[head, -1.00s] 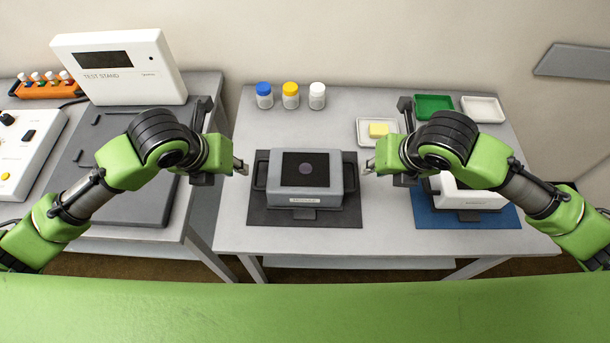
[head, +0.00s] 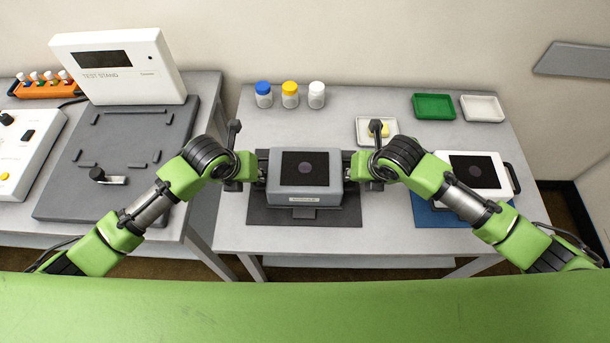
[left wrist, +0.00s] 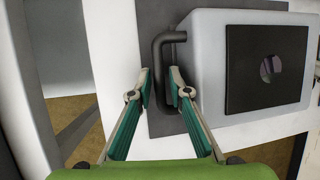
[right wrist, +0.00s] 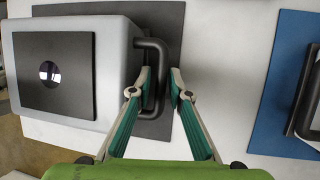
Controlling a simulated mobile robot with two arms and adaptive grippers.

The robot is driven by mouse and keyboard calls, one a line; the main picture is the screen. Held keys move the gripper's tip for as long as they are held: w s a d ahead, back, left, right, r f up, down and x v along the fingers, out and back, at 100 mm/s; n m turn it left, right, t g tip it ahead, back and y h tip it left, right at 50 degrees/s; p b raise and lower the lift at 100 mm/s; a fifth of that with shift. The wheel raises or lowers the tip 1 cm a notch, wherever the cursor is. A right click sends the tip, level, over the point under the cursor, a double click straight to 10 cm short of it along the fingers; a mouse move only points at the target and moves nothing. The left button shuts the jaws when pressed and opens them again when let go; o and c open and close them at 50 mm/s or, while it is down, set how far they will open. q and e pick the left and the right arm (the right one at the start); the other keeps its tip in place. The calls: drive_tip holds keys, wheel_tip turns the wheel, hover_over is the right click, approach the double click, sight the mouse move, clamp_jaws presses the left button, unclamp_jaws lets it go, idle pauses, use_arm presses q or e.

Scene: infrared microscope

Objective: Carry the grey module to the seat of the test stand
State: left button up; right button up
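The grey module (head: 304,187), a box with a black top panel and a side handle at each end, sits on a dark mat (head: 345,212) on the right-hand table. My left gripper (left wrist: 163,86) is open, with its fingers on either side of the module's left handle (left wrist: 160,64). My right gripper (right wrist: 160,86) is open, with its fingers on either side of the right handle (right wrist: 157,60). Neither is closed on its handle. The test stand's seat (head: 125,145) is the dark grey plate with raised corner marks on the left table, before the white display.
A black-knobbed clamp (head: 106,177) is on the seat plate. A white module (head: 475,172) on a blue mat stands right of the grey one. Bottles (head: 290,95) and trays (head: 434,106) are at the back. A gap (head: 206,190) separates the tables.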

use_arm(q)
clamp_jaws()
use_arm(e)
clamp_jaws()
use_arm(q)
drive_tip(key=shift+w+r, duration=0.15)
use_arm(e)
drive_tip(key=shift+w+r, duration=0.1)
drive_tip(key=shift+r, duration=0.05)
